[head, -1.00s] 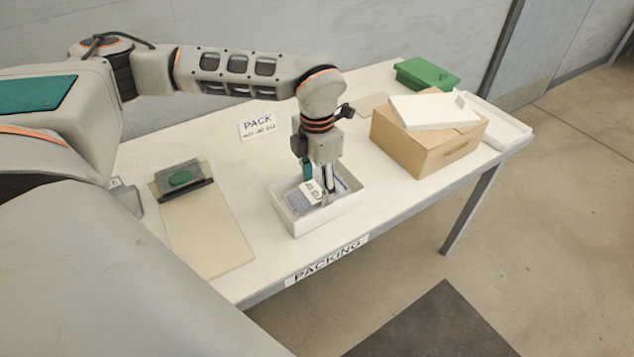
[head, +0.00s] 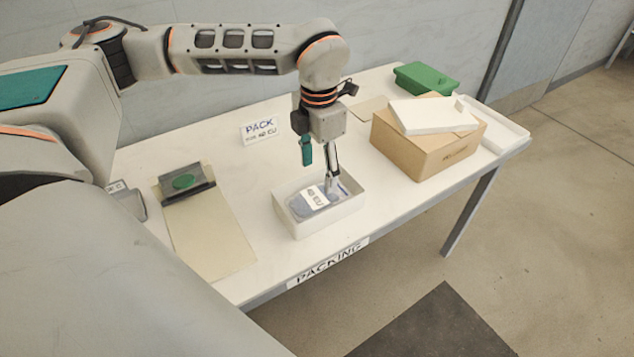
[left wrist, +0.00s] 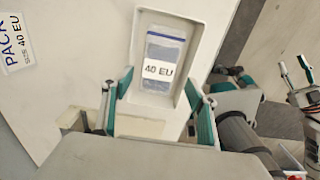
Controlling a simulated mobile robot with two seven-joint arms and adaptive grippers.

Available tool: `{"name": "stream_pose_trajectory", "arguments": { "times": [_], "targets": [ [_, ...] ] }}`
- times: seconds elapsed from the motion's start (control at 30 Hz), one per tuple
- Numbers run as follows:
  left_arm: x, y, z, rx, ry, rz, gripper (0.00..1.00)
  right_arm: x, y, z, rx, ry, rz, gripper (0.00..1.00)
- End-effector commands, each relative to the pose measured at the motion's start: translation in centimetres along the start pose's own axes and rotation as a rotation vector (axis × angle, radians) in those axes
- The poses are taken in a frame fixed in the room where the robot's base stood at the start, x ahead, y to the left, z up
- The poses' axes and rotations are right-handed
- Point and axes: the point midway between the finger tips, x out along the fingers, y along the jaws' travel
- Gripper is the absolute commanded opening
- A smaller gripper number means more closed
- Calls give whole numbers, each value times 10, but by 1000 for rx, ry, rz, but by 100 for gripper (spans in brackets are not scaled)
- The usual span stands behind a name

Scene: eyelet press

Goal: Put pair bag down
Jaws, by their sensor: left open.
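The pair bag (head: 312,200), a clear bag with blue-grey contents and a "40 EU" label, lies flat inside a white open box (head: 343,216) on the packing table. It also shows inside the box in the left wrist view (left wrist: 163,52). My left gripper (head: 319,172) is above the box, its fingers spread and empty. In the left wrist view its two fingers (left wrist: 158,98) stand wide apart with the bag beyond them.
A clipboard (head: 208,235) lies left of the box. A "PACK 40 EU" sign (head: 259,129) stands behind it. A brown carton (head: 425,146) with a white lid (head: 434,114) and a green box (head: 426,77) sit at the right.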

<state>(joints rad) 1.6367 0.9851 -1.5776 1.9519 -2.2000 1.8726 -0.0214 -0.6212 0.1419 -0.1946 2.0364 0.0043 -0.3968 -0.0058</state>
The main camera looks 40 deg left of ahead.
Motion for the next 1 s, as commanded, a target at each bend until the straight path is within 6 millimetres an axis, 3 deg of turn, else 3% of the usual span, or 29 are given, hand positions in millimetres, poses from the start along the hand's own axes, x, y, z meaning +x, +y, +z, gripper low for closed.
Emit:
{"name": "stream_pose_trajectory", "arguments": {
  "times": [0.1,0.33,1.0],
  "targets": [
    [-28,0,1,1,-6,2,59,-2,0,-6,4,5,-2,40],
    [-58,0,0,0,-2,1,59,-4,-5,2,10,-11,-11,40],
    [-64,0,0,1,1,-1,59,-5,-5,-1,12,-6,-10,40]
  ]
}}
